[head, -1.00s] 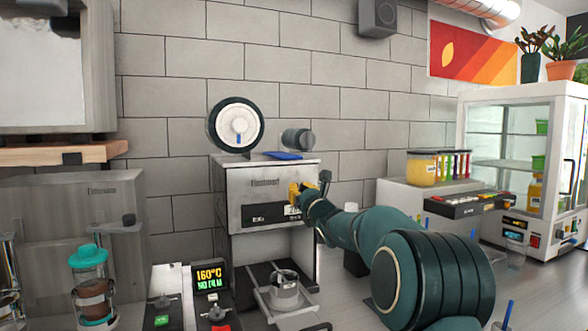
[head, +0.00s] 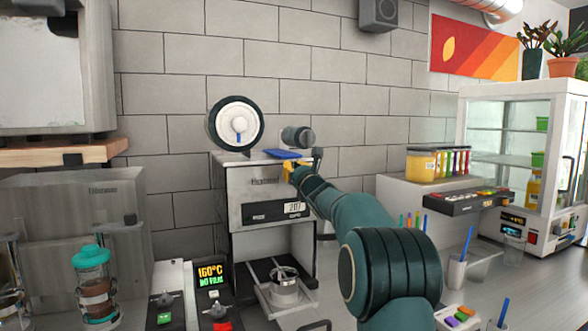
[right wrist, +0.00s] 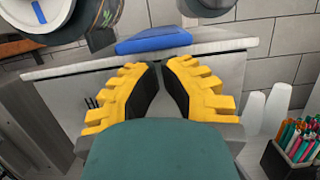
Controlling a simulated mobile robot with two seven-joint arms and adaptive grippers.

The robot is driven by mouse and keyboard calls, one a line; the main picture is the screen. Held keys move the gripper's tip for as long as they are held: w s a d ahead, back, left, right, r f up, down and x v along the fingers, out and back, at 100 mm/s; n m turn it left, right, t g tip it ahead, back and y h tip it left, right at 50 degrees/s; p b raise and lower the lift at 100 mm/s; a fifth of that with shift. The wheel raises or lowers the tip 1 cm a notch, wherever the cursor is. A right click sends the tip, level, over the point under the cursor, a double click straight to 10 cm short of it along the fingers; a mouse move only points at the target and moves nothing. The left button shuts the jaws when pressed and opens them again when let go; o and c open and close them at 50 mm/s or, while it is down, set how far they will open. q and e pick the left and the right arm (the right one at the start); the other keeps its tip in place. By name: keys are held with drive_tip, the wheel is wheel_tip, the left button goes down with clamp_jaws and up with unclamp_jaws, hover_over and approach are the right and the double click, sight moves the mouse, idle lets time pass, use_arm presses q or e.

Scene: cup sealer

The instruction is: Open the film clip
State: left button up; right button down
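The cup sealer (head: 268,185) is a grey box with a digital display, standing against the brick wall. A blue flap (head: 283,153), which looks like the film clip, lies low on its top at the front; it also shows in the right wrist view (right wrist: 153,40). My right gripper (head: 292,166) is at the front top edge, just below and right of the blue flap. In the right wrist view its yellow fingers (right wrist: 160,66) converge almost together, with nothing between them. The flap lies beyond the tips, apparently not touched. My left gripper is out of view.
A white film roll (head: 237,124) and a dark roller (head: 298,138) sit above the sealer's top. A metal cup holder (head: 285,287) is on the tray below. A pen cup (right wrist: 291,160) stands to the right. Space above the blue flap is clear.

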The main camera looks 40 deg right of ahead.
drive_tip(key=shift+s+d+r+n+y, duration=0.15)
drive_tip(key=shift+d+n+y, duration=0.1)
drive_tip(key=shift+n, duration=0.5)
drive_tip(key=shift+w+d+r+n+y, duration=0.15)
drive_tip(key=shift+n+y, duration=0.1)
drive_tip(key=shift+n, duration=0.5)
drive_tip(key=shift+s+d+r+n+g+y+p, duration=0.15)
drive_tip(key=shift+r+n+y+p, duration=0.45)
drive_tip(key=shift+n, duration=1.75)
drive_tip(key=shift+w+r+n+g+y+p, duration=0.1)
drive_tip(key=shift+r+n+g+y+p, duration=0.2)
drive_tip(key=shift+r+n+y, duration=1.35)
drive_tip(key=shift+s+d+r+n+g+h+p, duration=0.1)
drive_tip(key=shift+n+h+p, duration=0.3)
drive_tip(key=shift+n, duration=2.7)
drive_tip(key=s+a, duration=0.1)
drive_tip(key=s, duration=1.1)
drive_tip(key=shift+f, duration=0.45)
